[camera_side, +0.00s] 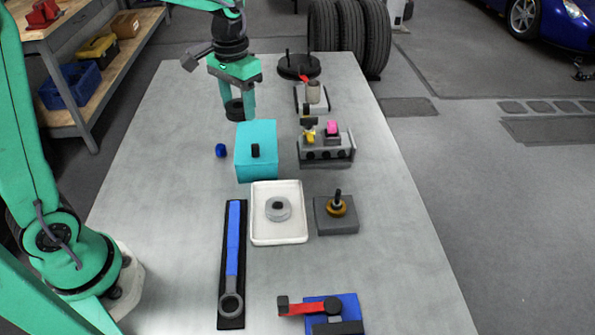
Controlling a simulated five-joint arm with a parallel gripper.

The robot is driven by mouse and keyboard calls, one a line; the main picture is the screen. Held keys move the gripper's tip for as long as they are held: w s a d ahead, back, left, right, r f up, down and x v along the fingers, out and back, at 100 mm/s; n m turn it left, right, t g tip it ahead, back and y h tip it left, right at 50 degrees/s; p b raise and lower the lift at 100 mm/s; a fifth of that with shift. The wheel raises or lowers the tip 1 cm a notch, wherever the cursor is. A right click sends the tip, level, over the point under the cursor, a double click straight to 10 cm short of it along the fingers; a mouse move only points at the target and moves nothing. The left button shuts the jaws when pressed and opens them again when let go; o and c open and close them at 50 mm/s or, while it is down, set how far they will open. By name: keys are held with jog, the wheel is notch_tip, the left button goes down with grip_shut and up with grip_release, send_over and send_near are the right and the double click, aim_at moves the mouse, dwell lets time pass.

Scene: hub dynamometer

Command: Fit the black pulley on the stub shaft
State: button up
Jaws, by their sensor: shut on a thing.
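My gripper (237,103), green with a dark wrist, hangs over the far left part of the table. It is shut on the black pulley (235,111), a short dark round piece partly hidden between the fingers. The pulley is behind the teal box and appears above the table. A dark upright stub shaft (338,197) stands on a grey block (335,222) at the right, with a brass-brown ring around its base. The pulley and the shaft are well apart.
The teal box (256,168) with a black knob stands between gripper and white tray (302,232), which holds a grey round part (278,208). A grey holder (326,153) with small parts stands right of the box. A blue-handled wrench (233,245) lies in front. The table's left side is mostly clear.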

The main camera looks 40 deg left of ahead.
jog(key=m, duration=0.5)
send_over(338, 192)
notch_tip(338, 192, down, 7)
jog(key=shift+w+f, duration=0.15)
jog(key=shift+f, duration=0.05)
jog(key=shift+f, duration=0.15)
jog(key=shift+a+f, duration=0.1)
jog(key=shift+f, duration=2.65)
jog(key=shift+f, duration=0.6)
jog(key=o, duration=0.6)
